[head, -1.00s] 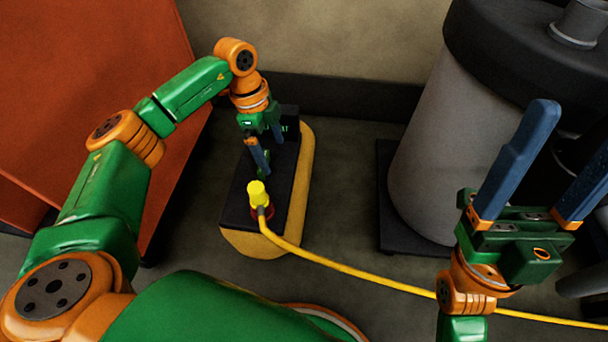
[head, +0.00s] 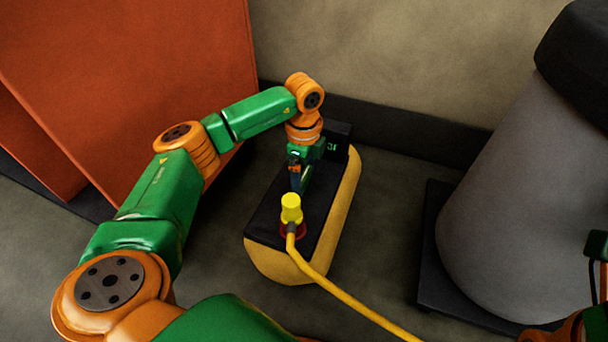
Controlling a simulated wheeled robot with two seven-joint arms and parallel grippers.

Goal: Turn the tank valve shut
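A low yellow tank (head: 270,262) with a black top stands on the floor in the middle of the head view. A yellow fitting (head: 291,207) stands upright near the front end of its top, with a red ring (head: 299,231) around its base. No separate valve handle can be made out. My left gripper (head: 297,186) points down over the tank top, just behind the yellow fitting in the picture. The fitting partly hides its fingertips, so their gap and any contact are unclear. My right gripper's fingers are outside the picture; only part of that arm shows at the right edge.
A yellow hose (head: 345,300) runs from the fitting toward the lower right. A large grey drum (head: 520,210) on a dark base stands at the right. An orange panel (head: 130,80) stands at the left, and a wall (head: 410,60) lies behind. Bare floor lies between tank and drum.

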